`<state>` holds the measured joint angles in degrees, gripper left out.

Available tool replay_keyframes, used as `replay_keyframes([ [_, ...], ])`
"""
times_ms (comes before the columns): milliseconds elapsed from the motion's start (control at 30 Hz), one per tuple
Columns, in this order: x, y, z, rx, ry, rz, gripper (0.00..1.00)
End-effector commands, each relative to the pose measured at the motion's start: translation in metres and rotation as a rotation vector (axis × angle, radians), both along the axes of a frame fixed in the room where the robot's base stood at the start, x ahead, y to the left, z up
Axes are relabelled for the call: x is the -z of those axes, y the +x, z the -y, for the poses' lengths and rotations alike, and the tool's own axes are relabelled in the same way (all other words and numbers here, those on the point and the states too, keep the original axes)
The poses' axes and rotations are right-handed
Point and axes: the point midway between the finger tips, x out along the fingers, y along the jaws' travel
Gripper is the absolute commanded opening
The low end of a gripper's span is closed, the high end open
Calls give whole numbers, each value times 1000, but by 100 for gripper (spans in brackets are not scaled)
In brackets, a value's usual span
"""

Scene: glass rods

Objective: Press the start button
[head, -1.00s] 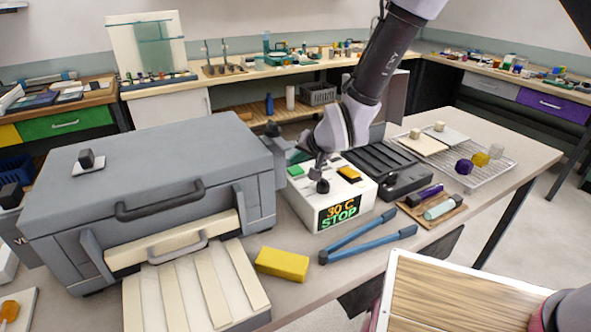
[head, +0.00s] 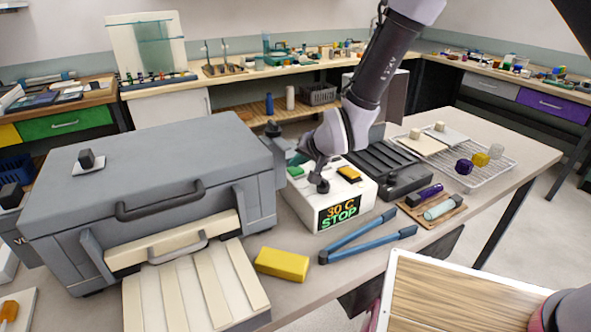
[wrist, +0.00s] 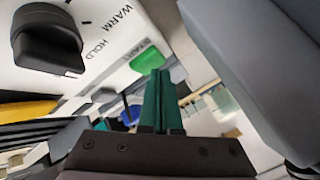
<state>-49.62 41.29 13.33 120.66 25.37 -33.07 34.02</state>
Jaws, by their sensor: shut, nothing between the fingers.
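The white control box (head: 345,210) has a green start button (head: 295,171) on its top left. The button also shows in the wrist view (wrist: 147,57) beside the label START. A black dial (wrist: 48,40) sits near it, by the words WARM and HOLD. The box's display (head: 339,214) reads 30 C and STOP. My gripper (wrist: 160,74) is shut and empty, its green fingertips overlapping the button's lower edge in the wrist view. I cannot tell whether they touch it. In the head view my wrist partly hides the fingers.
A large grey furnace-like box (head: 150,170) stands close to the left of the control box. A yellow block (head: 282,264) and blue tongs (head: 365,242) lie in front. A black slatted unit (head: 385,165) is at the right, with a wire rack (head: 485,175) beyond.

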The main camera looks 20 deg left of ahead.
Motion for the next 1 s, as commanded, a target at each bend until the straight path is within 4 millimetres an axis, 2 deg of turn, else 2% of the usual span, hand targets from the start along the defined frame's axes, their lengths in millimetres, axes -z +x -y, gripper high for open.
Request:
replay_keyframes([
  [1000, 7, 0, 0, 0, 1, 1, 0],
])
